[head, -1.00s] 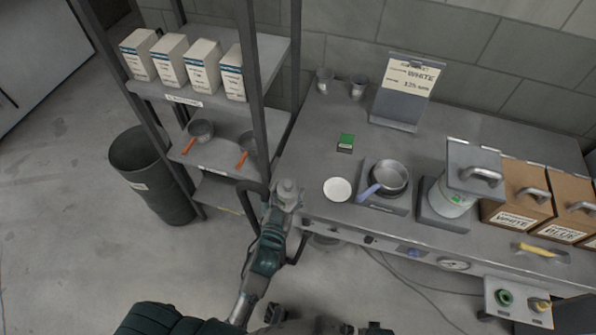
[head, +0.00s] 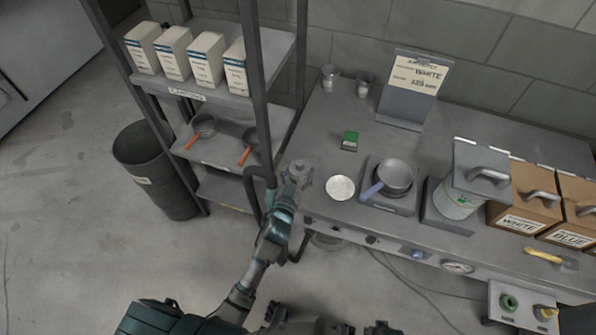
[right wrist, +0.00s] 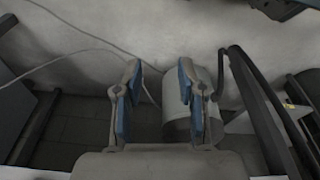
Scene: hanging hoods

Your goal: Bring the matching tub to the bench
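Several white tubs with blue-banded labels (head: 205,58) stand in a row on the top shelf at the left; their small print is unreadable. A card on a grey stand (head: 417,75) on the bench (head: 330,120) reads WHITE. A white container with a green mark (head: 455,200) stands on the bench under a grey handled cover. My left gripper (head: 300,172) is at the bench's left front edge, right of the shelf and apart from the tubs; its fingers are too small to read. My right gripper (right wrist: 160,95) shows open and empty in the right wrist view.
A pan on a scale-like base (head: 388,182), a white disc (head: 341,188), a green box (head: 350,140) and two metal cups stand on the bench. Brown handled boxes marked WHITE (head: 524,205) and BLUE are at right. Shelf posts stand before the tubs. A dark bin (head: 155,172) stands left.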

